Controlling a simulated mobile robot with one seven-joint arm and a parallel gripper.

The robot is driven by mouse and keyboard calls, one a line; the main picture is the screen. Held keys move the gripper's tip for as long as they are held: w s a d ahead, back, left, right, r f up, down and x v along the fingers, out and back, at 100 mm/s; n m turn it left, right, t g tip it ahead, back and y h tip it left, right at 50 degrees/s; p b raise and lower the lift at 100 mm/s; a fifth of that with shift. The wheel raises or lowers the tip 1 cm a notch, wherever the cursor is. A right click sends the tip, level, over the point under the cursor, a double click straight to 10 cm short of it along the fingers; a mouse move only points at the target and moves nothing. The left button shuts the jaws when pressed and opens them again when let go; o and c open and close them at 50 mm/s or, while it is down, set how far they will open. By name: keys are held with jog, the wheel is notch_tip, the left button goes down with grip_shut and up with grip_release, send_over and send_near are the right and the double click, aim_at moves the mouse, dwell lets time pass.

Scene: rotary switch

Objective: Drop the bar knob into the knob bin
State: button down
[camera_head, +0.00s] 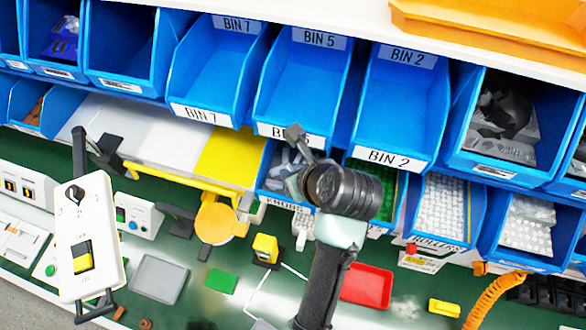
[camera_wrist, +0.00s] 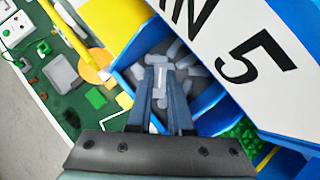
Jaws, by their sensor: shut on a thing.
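My gripper (camera_wrist: 160,72) shows in the wrist view with its two blue-grey fingers close together on a small light-grey piece (camera_wrist: 160,88), which I take to be the bar knob. The knob is mostly hidden between the fingers. The fingers point over the blue knob bin (camera_wrist: 127,72), which holds several grey pieces. In the head view the knob bin (camera_head: 281,203) has a partly covered KNOBS label. My gripper (camera_head: 287,184) is over its opening there. I cannot tell the height of the knob above the pieces.
The blue BIN 5 (camera_head: 303,85) is just above and behind, with its label (camera_wrist: 255,55) close on the right in the wrist view. A bin of green pieces (camera_head: 380,184) is to the right. A white switch panel (camera_head: 88,238) stands at the left. A yellow-railed shelf (camera_head: 180,180) is to the left.

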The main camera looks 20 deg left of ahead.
jog(key=shift+f, duration=0.9)
jog(key=shift+f, duration=0.15)
jog(key=shift+f, duration=0.35)
jog(key=shift+f, duration=0.1)
jog(key=c, duration=0.8)
grip_release()
jog(key=shift+c, duration=0.2)
